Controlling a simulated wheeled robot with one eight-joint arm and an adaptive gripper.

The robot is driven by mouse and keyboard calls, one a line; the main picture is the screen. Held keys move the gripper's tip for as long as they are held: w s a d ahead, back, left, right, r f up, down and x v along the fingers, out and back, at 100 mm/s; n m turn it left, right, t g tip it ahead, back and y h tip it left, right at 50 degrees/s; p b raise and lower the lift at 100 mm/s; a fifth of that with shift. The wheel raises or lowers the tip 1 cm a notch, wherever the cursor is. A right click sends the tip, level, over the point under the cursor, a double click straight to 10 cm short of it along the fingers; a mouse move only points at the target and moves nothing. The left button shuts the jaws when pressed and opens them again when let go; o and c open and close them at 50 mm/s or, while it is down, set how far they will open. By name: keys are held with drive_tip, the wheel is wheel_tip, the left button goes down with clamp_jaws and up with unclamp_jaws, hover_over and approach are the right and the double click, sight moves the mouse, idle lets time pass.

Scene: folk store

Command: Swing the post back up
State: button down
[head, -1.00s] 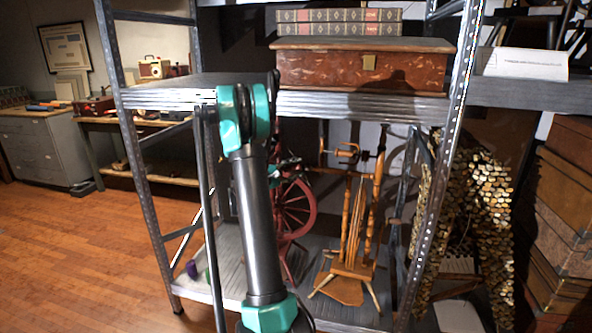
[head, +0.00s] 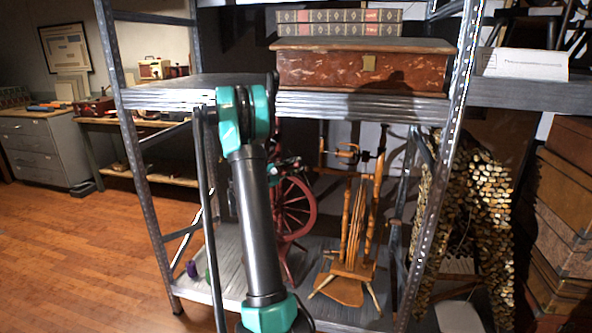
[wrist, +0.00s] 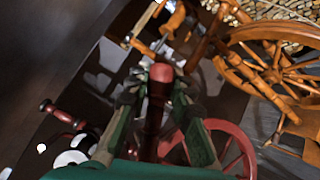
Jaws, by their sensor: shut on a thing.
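The dark red post (wrist: 154,112), with a rounded red top, stands up between the fingers of my gripper (wrist: 157,92) in the wrist view. My gripper is shut on the post below its top. The red wheel (wrist: 215,150) shows behind the post to the lower right. In the head view, the red spinning wheel (head: 293,207) stands on the lower shelf. My arm hides most of my gripper and the post there, so the post's tilt is hard to judge.
An orange wooden spinning wheel (head: 350,255) stands close on the right, on the same lower shelf (head: 232,285). The upper shelf (head: 345,104) passes above and holds a wooden box (head: 365,68). A metal upright (head: 435,165) bounds the right side. Open floor (head: 85,240) lies left.

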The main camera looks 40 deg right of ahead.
drive_tip(key=w+a+r+n+h, duration=0.1)
drive_tip(key=r+n, duration=0.1)
drive_tip(key=w+a+r+n+t+h, duration=0.1)
drive_tip(key=r+n, duration=0.1)
drive_tip(key=w+a+r+n+t+h, duration=0.1)
drive_tip(key=r+n, duration=0.1)
drive_tip(key=shift+w+a+r, duration=0.15)
drive_tip(key=shift+w+r, duration=0.15)
drive_tip(key=shift+w, duration=0.1)
drive_tip(key=w+a+r+n+t, duration=0.3)
drive_tip(key=w+a+n+t, duration=0.3)
drive_tip(key=n+t, duration=0.3)
drive_tip(key=shift+w+a+r+n+t, duration=0.3)
drive_tip(key=shift+w+n, duration=0.45)
drive_tip(key=shift+n, duration=1.25)
drive_tip(key=c, duration=1.4)
unclamp_jaws()
drive_tip(key=shift+w+f, duration=0.1)
drive_tip(key=shift+o, duration=0.4)
drive_tip(key=v, duration=1.2)
